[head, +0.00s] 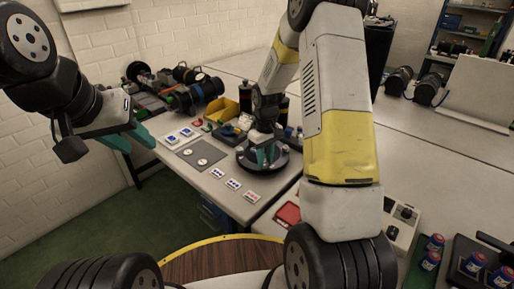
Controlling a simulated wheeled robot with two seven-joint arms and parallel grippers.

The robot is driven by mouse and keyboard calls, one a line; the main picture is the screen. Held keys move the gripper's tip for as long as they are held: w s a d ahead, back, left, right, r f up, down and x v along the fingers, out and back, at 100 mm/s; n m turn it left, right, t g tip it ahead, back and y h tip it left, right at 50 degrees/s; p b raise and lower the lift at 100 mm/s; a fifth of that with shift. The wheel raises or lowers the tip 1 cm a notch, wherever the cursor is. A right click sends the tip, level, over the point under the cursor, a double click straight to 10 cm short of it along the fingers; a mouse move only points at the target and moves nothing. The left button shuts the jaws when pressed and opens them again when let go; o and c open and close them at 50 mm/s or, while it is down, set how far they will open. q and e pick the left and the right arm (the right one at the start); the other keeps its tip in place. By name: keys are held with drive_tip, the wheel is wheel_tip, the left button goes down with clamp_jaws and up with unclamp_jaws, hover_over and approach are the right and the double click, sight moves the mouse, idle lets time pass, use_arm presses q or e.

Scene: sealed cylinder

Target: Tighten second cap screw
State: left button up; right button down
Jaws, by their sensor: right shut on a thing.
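A dark round cylinder with a flat cap (284,164) stands on the grey bench in the middle of the head view. My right gripper (265,156) points down over this cap, its teal fingers low at the top face. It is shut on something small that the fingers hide. The cap screws are too small or too covered to make out. My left gripper (142,147) hangs in the air at the left, over the bench's left edge and apart from the cylinder. Its two teal fingers look spread, with nothing seen between them.
A grey mat (201,152) with two pale round pieces lies left of the cylinder. White cards (233,184) lie in front. A yellow bin (222,110) and dark cylinders (198,93) stand behind. A red tray (288,214) is at the front edge. My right arm hides much of the right.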

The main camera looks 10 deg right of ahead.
drive_tip(key=m, duration=0.6)
drive_tip(key=shift+w+r+m, duration=0.15)
drive_tip(key=shift+m, duration=0.15)
drive_tip(key=m, duration=0.6)
drive_tip(key=shift+m, duration=0.6)
drive_tip(key=c, duration=1.2)
unclamp_jaws()
drive_tip(key=shift+o, duration=0.2)
drive_tip(key=shift+r, duration=3.85)
